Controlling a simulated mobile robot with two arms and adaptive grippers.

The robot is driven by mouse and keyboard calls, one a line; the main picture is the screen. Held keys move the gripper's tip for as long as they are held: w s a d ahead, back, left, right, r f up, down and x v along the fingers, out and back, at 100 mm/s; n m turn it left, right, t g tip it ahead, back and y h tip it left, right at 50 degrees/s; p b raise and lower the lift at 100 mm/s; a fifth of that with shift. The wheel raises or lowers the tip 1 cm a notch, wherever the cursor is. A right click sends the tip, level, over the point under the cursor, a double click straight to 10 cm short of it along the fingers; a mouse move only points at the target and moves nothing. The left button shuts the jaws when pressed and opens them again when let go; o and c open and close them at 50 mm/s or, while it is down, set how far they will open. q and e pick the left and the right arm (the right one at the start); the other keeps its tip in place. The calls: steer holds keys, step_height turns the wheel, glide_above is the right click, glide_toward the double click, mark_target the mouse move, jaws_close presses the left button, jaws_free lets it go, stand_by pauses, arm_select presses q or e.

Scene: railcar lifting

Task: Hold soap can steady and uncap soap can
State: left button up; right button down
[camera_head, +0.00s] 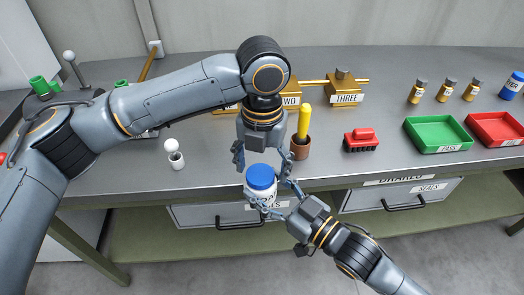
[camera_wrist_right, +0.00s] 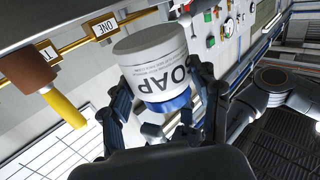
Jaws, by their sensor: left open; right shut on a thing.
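The soap can (camera_wrist_right: 158,62) is white with dark lettering that reads upside down in the right wrist view. Its blue cap (camera_head: 261,178) faces up toward the head camera and also shows in the right wrist view (camera_wrist_right: 170,104). My right gripper (camera_head: 274,204) is shut on the can's body from the lower right, holding it in the air at the bench's front edge. My left gripper (camera_head: 262,160) points down from above with its fingers open, close to the cap. Whether its fingers touch the cap cannot be told. Most of the can's body is hidden in the head view.
The grey bench (camera_head: 215,178) stands behind, with drawers (camera_head: 200,214) below.

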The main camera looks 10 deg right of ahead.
arm_select(q)
steer(key=shift+f, duration=0.5)
steer(key=shift+c, duration=0.2)
